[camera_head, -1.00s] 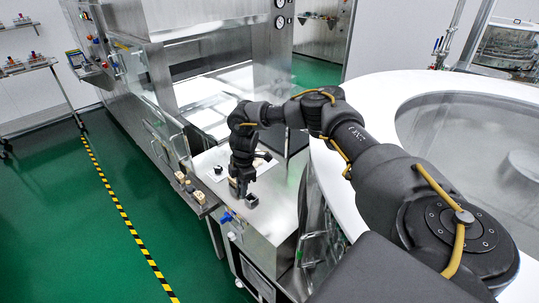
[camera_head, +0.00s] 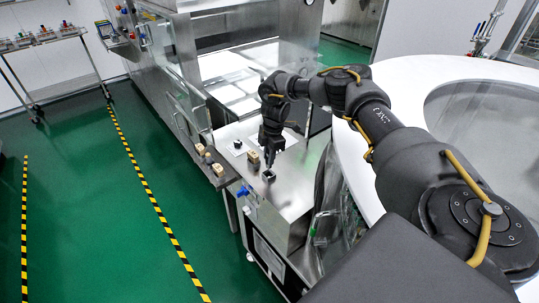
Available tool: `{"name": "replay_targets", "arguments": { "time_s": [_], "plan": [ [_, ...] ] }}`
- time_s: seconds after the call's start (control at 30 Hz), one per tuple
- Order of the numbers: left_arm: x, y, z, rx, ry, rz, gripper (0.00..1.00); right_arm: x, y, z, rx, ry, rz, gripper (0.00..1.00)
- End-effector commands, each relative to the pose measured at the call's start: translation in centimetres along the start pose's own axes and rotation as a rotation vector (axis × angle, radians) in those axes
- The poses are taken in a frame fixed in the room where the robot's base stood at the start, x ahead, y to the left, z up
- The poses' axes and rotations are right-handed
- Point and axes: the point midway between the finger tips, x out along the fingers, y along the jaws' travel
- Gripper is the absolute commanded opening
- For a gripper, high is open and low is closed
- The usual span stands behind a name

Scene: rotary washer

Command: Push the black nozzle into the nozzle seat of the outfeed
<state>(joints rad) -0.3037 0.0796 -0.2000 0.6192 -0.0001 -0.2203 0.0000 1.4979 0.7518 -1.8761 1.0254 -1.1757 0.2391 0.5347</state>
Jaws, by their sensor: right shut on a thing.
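My right gripper (camera_head: 270,164) points down over the steel top of the outfeed (camera_head: 290,190), close above a small dark square fitting (camera_head: 268,177), which looks like the nozzle seat. It is shut on a small dark thing, which fits the black nozzle, but the fingers and dark parts merge at this size. I cannot tell whether the nozzle touches the seat or how deep it sits. My left gripper is not in view.
A tan block (camera_head: 253,157) stands close left of the gripper. A black knob on a white plate (camera_head: 238,145) lies behind it. More tan blocks sit on a side ledge (camera_head: 205,160). A large white-rimmed round table (camera_head: 410,75) stands right.

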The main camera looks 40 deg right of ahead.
Motion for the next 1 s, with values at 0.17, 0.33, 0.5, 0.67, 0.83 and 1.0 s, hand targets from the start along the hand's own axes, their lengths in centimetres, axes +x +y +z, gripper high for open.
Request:
{"name": "replay_targets", "arguments": {
  "time_s": [0.17, 0.33, 0.5, 0.67, 0.83, 1.0],
  "plan": [
    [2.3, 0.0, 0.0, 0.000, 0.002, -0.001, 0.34, 2.4, 0.0, 0.2, -0.002, 0.000, 0.000, 0.00],
    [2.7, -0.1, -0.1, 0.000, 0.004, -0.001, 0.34, 3.8, 0.1, 0.3, -0.002, 0.000, -0.001, 0.00],
    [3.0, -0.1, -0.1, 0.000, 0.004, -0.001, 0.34, 4.6, 0.1, 0.4, -0.002, 0.000, 0.000, 0.00],
    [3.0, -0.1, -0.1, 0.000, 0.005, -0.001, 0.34, 4.7, 0.1, 0.4, -0.002, 0.000, 0.000, 0.00],
    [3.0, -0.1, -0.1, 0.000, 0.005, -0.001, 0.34, 4.7, 0.1, 0.4, -0.002, 0.000, 0.000, 0.00],
    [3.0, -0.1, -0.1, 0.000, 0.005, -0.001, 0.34, 4.7, 0.1, 0.4, -0.002, 0.000, 0.000, 0.00]
  ]
}}
